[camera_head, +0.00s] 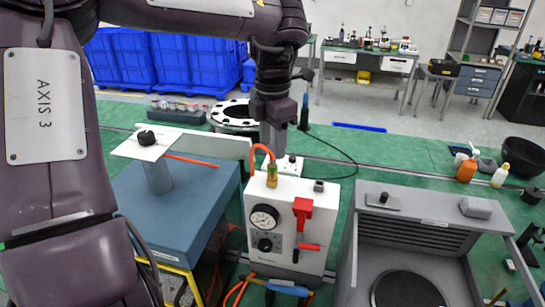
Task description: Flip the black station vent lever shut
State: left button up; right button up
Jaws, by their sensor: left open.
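My left gripper (272,135) points down behind the top of a white station box (283,195); its fingertips are partly hidden, so I cannot tell if they touch anything. The box has a round gauge (264,217), a black knob (265,245), a red lever (302,210) on its front and a red handle (308,247) lower down. A small black part (319,186) sits on the top right of the box. I cannot tell which black part is the vent lever. My right gripper is out of view.
A blue-grey block (175,190) with a white plate and black knob stands left of the box. A grey open chamber (415,235) stands to the right. Bottles (466,168) and a black bowl (523,157) are at the right. Green surface behind the chamber is fairly clear.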

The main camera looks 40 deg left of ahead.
aim_at(296, 251)
jog(key=k, duration=2)
